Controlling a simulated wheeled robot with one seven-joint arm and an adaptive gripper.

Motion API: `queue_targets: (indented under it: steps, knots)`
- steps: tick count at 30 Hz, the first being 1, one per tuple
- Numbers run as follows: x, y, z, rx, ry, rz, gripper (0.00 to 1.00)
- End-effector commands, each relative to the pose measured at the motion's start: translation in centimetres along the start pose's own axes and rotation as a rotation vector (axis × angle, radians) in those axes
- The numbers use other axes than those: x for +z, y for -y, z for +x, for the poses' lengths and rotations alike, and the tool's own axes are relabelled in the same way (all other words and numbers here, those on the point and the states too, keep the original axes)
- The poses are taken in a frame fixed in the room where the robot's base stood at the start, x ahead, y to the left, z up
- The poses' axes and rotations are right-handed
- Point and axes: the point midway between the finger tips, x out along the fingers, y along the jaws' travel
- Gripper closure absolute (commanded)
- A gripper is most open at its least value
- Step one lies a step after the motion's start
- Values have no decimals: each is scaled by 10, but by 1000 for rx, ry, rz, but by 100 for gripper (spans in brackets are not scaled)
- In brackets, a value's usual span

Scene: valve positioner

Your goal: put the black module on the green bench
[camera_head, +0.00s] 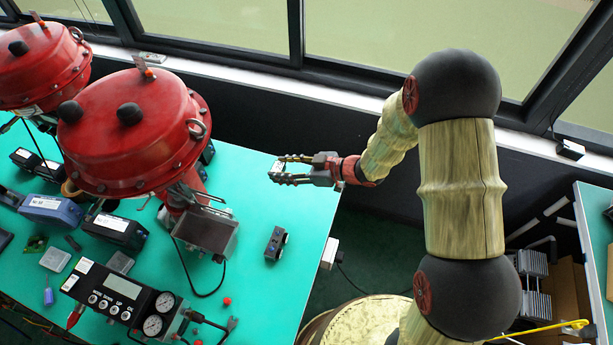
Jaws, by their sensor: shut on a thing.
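My gripper (281,171) is at the end of my arm, over the right part of the green bench (262,200). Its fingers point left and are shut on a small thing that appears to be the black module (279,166). Only a pale patch of it shows between the fingers, which hide most of it. It appears held above the bench top; the gap is hard to judge. A small dark block (276,242) lies on the bench, nearer than the gripper and apart from it.
Red valve actuators (130,135) stand tall left of my gripper, with a dark box (205,232) attached. Black boxes with white labels (114,230) and a gauge panel (118,300) crowd the bench's left and front. Bare bench surrounds the dark block. A window wall runs behind.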

Motion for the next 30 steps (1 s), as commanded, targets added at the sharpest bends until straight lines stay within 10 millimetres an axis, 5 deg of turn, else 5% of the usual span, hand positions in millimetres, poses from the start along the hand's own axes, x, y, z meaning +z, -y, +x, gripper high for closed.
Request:
queue_targets:
  steps: [6, 12, 30]
  knots:
    - [39, -32, -28, 5, 0, 2, 86]
    - [78, -47, -33, 1, -1, 3, 86]
    - [132, -58, -26, -1, 0, 1, 86]
